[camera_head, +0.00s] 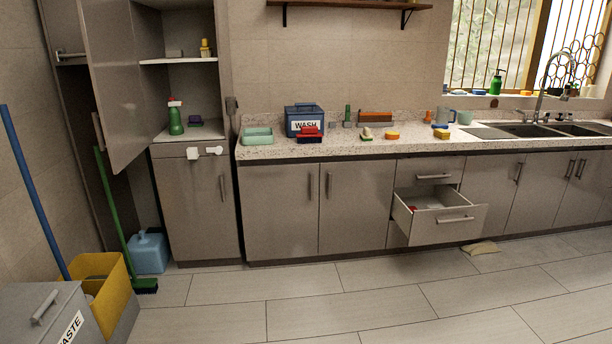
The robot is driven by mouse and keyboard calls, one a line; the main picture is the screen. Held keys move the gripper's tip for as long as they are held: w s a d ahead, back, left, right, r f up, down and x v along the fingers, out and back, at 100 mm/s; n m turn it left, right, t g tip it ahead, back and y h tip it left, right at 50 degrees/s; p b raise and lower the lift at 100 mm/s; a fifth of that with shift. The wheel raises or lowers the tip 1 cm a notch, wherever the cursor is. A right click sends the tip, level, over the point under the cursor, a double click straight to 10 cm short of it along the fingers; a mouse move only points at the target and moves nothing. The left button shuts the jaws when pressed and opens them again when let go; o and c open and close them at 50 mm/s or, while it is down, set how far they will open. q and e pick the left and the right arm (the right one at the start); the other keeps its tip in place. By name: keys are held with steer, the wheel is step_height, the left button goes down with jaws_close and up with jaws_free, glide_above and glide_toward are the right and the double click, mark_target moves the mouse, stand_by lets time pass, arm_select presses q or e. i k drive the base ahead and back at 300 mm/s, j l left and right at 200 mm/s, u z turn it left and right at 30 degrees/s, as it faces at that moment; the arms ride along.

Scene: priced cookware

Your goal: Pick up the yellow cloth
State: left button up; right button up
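A pale yellow cloth (480,247) lies on the tiled floor, close to the foot of the lower cabinets. It is just right of the open drawer (440,225) and looks flat and slightly crumpled. Neither of my grippers is in view.
The open drawer juts out low over the floor and holds small items. A yellow bin (122,302), a grey waste bin (40,310) and a blue jug (149,253) stand at the left. The floor (330,300) in front of the cabinets is clear. The counter (350,147) carries several cleaning items.

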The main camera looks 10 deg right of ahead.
mark_target(442, 134)
steer(key=i+l+z, duration=0.1)
steer(key=i+z, duration=0.2)
steer(key=i, duration=0.25)
steer(key=i+z, duration=0.35)
steer(key=i, duration=0.2)
steer(key=i+j+z, duration=0.15)
steer(key=i+z, duration=0.15)
steer(key=i, duration=0.2)
steer(key=i+j+z, duration=0.35)
steer(key=i, duration=0.2)
steer(key=i+l+z, duration=0.15)
steer(key=i+z, duration=0.2)
steer(key=i, duration=0.15)
steer(key=i+z, duration=0.35)
steer(key=i, duration=0.15)
steer(key=i+j+z, duration=0.1)
steer(key=i+z, duration=0.25)
steer(key=i, duration=0.15)
steer(key=i+l+u, duration=0.1)
steer(key=i+u, duration=0.15)
steer(key=i, duration=0.2)
steer(key=i+l+u, duration=0.25)
steer(key=i, duration=0.2)
steer(key=j, duration=0.1)
